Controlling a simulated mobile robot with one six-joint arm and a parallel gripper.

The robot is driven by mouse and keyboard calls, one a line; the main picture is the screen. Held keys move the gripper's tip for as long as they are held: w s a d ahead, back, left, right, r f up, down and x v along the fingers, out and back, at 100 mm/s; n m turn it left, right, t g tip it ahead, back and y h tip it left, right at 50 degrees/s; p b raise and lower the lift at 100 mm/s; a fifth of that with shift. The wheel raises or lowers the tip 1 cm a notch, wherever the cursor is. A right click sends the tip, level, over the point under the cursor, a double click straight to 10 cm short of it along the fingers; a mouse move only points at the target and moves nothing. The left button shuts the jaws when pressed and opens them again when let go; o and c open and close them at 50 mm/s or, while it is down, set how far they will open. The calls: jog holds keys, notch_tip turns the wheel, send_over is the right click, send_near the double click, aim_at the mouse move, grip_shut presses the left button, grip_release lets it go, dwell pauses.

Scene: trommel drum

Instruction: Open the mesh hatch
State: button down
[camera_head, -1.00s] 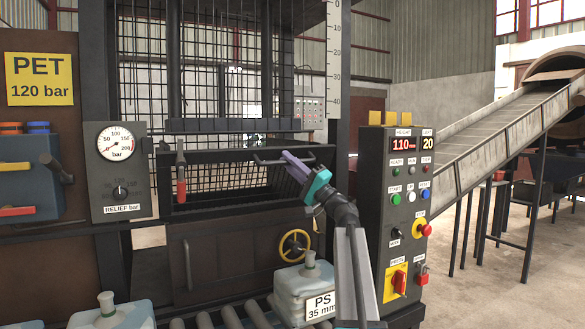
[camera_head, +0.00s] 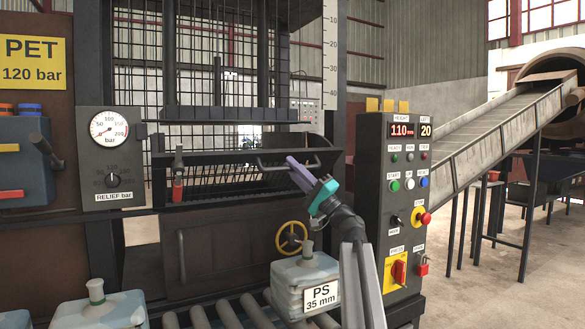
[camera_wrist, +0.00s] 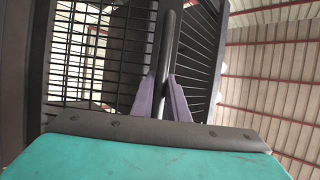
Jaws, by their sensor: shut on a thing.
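The mesh hatch (camera_head: 232,179) is a dark grid panel low in the front of the press, below the upper mesh cage. It leans outward from the opening, tilted rather than upright. Its bar handle (camera_head: 268,167) runs along the front upper edge. My gripper (camera_head: 292,164), with purple fingers and a teal body, is shut on the handle near its right end. In the wrist view the handle (camera_wrist: 167,50) passes between the two purple fingers (camera_wrist: 162,98), with black mesh behind it. The fingers partly hide the handle there.
A control box (camera_head: 400,215) is close to the right of my arm. A PS-labelled bale (camera_head: 302,280) sits on rollers below, near a yellow handwheel (camera_head: 291,237). Open floor lies farther right.

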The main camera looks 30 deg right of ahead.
jog(key=shift+s+d+f+b, duration=0.1)
jog(key=shift+s+f+b, duration=0.3)
jog(key=shift+f, duration=0.3)
jog(key=c, duration=1.7)
grip_release()
jog(key=shift+c, duration=0.2)
jog(key=shift+s, duration=0.1)
jog(key=p+v, duration=0.1)
jog(key=v, duration=1.2)
jog(key=shift+s+f, duration=0.25)
